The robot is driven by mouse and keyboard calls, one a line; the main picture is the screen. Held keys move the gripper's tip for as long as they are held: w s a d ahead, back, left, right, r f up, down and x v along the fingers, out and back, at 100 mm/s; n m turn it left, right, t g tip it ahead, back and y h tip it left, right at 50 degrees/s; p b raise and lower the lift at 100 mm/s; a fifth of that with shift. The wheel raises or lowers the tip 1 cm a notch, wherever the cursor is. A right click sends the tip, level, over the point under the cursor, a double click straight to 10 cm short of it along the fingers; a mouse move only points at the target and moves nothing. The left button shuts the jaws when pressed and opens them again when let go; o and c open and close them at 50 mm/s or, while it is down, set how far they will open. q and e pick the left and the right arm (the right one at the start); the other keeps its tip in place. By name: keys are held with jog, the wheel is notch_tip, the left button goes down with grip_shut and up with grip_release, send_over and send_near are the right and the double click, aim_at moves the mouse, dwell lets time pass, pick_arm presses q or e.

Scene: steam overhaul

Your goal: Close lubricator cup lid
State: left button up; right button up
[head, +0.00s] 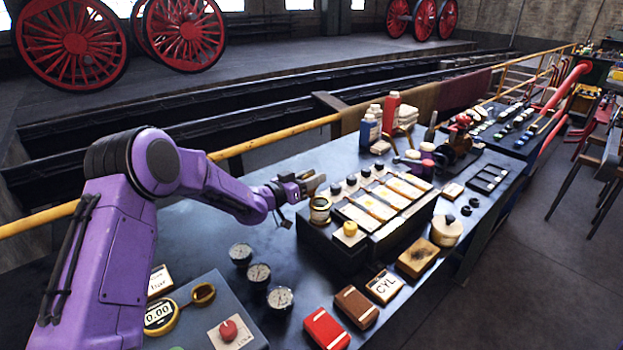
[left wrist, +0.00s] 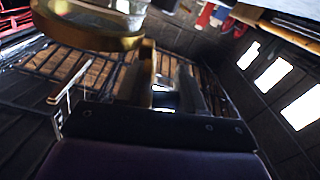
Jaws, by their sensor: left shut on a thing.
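The lubricator cup (head: 320,210), a small glass cup with a brass rim, stands at the left front corner of the dark bench box. My left gripper (head: 308,184) is just above and behind the cup, shut on a small brass-coloured piece that looks like the lid. In the left wrist view the cup's round brass rim (left wrist: 85,38) and glass fill the upper left, close beside my left gripper (left wrist: 165,88). The fingers hide most of the held piece, so the lid's exact angle is unclear. My right gripper is out of view.
The bench box (head: 355,255) carries a row of pale panels, dark knobs and a yellow knob (head: 350,229). Several gauges (head: 259,274) lie on the table to the left. Bottles (head: 369,131) stand behind. A yellow rail (head: 280,138) runs along the table's far side.

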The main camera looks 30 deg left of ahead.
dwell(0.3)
pick_arm(q)
jog(key=m+b, duration=0.1)
jog(key=d+m+b, duration=0.1)
jog(key=m+b, duration=0.2)
jog(key=shift+s+d+r+m, duration=0.25)
jog(key=shift+s+m, duration=0.05)
jog(key=shift+s+d+r+m+b, duration=0.1)
jog(key=shift+d+r+m+b, duration=0.1)
jog(key=shift+m+b, duration=0.45)
jog(key=shift+s+d+r+m+b, duration=0.1)
jog(key=shift+d+m+b, duration=0.05)
jog(key=shift+m+b, duration=0.5)
jog(key=o, duration=0.8)
jog(key=shift+w, duration=0.1)
jog(key=shift+a+f, duration=0.1)
